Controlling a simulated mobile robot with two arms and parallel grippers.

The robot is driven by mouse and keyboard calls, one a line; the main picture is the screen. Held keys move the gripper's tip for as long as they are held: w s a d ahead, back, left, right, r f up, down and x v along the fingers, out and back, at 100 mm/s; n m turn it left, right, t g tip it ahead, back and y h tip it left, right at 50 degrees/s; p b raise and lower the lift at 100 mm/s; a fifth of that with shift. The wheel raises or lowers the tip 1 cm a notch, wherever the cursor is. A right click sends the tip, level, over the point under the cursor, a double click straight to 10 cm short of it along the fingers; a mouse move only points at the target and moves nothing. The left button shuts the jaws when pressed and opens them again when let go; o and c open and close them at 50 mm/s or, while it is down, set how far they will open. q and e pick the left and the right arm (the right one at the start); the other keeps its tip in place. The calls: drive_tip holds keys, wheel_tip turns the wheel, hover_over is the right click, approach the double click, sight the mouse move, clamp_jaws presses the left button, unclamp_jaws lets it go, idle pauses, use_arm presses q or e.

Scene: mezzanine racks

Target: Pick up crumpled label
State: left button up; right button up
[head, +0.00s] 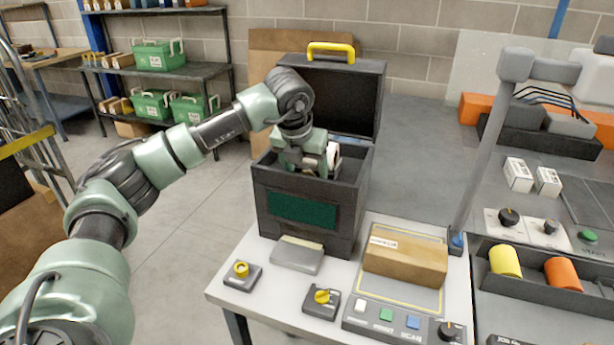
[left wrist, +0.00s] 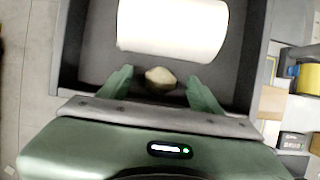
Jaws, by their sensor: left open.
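The crumpled label (left wrist: 160,77) is a small cream-coloured lump on the dark floor of an open black case (head: 273,209). In the left wrist view it lies between the two green fingers of my left gripper (left wrist: 158,80), with a gap on each side. The left gripper is open and reaches down into the case; in the head view its fingertips and the label are hidden by the case wall. A large white roll (left wrist: 172,28) lies in the case just beyond the label. My right gripper is not in view.
The case's lid (head: 325,97) with a yellow handle stands open behind. A cardboard box (head: 405,257) lies on a scanner at the table's right. A grey block (head: 297,255) and yellow-knobbed controls (head: 321,299) stand in front. Clear floor lies left of the table.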

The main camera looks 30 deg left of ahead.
use_arm(q)
drive_tip(key=c, duration=1.4)
drive_tip(key=shift+r, duration=0.15)
